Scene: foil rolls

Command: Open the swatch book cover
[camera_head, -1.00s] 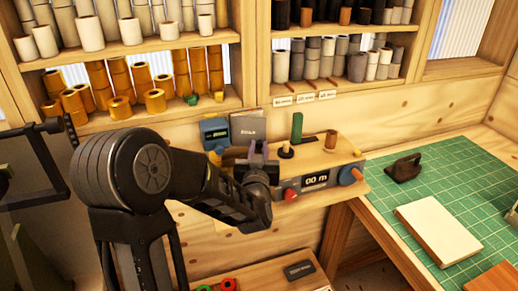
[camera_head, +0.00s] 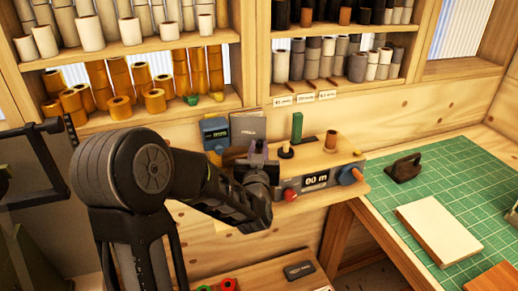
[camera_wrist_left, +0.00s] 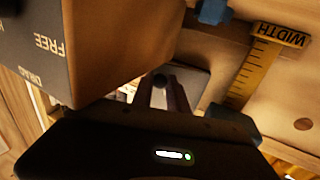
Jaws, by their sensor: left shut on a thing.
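In the left wrist view the two fingers (camera_wrist_left: 164,94) are close together at a small dark round knob (camera_wrist_left: 160,81) in front of a grey panel (camera_wrist_left: 194,84), which looks like the book's cover. The fingers are shut on this knob; their exact contact is dim. The cover looks closed. My right gripper is out of view.
A blue box (camera_head: 214,133) stands left of the book. A grey meter with a display (camera_head: 316,180), a red knob (camera_head: 290,195) and a blue knob (camera_head: 350,175) is to the right. A box marked FREE (camera_wrist_left: 110,45) is close beside the gripper in the wrist view.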

